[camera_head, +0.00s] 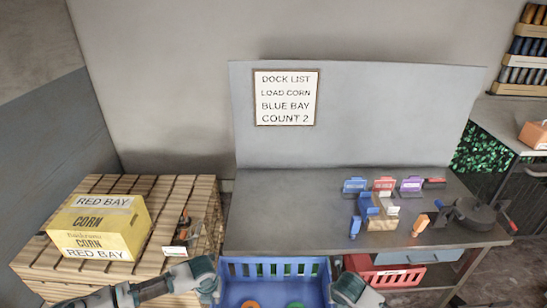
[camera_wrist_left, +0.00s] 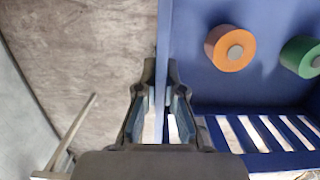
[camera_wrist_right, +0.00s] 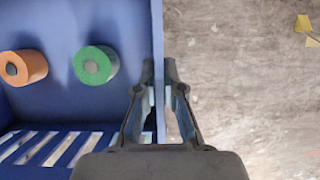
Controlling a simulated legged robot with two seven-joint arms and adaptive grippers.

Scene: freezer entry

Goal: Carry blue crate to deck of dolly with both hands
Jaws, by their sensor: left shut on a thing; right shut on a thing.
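The blue crate (camera_head: 275,268) is at the bottom middle of the head view, its near part cut off by the frame. An orange roll (camera_wrist_left: 230,48) and a green roll (camera_wrist_right: 95,65) lie inside it. My left gripper (camera_wrist_left: 160,75) is shut on the crate's left wall. My right gripper (camera_wrist_right: 158,75) is shut on the crate's right wall. In the head view my left arm reaches the crate's left side and my right arm its right side. I cannot make out the dolly for certain in any view.
A workbench (camera_head: 300,215) with small bins and tools stands behind the crate. A red crate (camera_head: 385,274) sits below it to the right. A slatted wooden stack (camera_head: 185,215) bears a yellow corn box (camera_head: 100,227) at left. Bare floor (camera_wrist_right: 240,90) shows beside the crate.

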